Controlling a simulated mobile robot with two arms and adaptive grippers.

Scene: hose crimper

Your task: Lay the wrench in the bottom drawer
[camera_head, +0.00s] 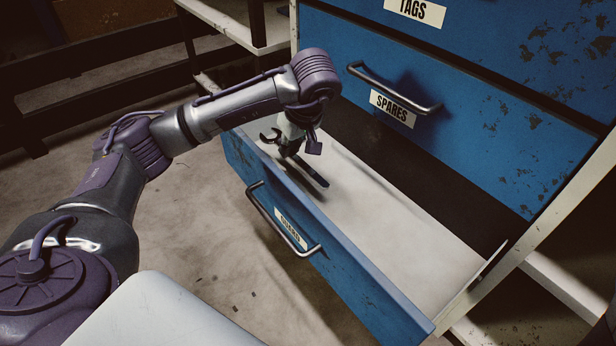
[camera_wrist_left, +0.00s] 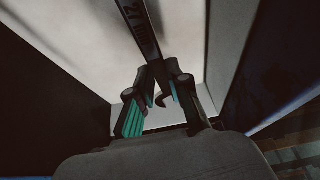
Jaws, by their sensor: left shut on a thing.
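The bottom drawer (camera_head: 420,235) is pulled open, with a blue front, a bar handle and a pale bare floor. My left gripper (camera_head: 292,150) is inside the drawer's outline near its far left end, pointing down. It is shut on the dark wrench (camera_head: 312,173). The wrench's open jaw end shows left of the fingers and its handle runs toward the lower right. My right gripper is not in view.
Above the open drawer is a closed blue drawer labelled SPARES (camera_head: 392,108), with a protruding handle (camera_head: 395,88), and one labelled TAGS (camera_head: 415,11). The open drawer's front wall (camera_head: 350,262) stands up as an edge. Its floor right of the wrench is clear.

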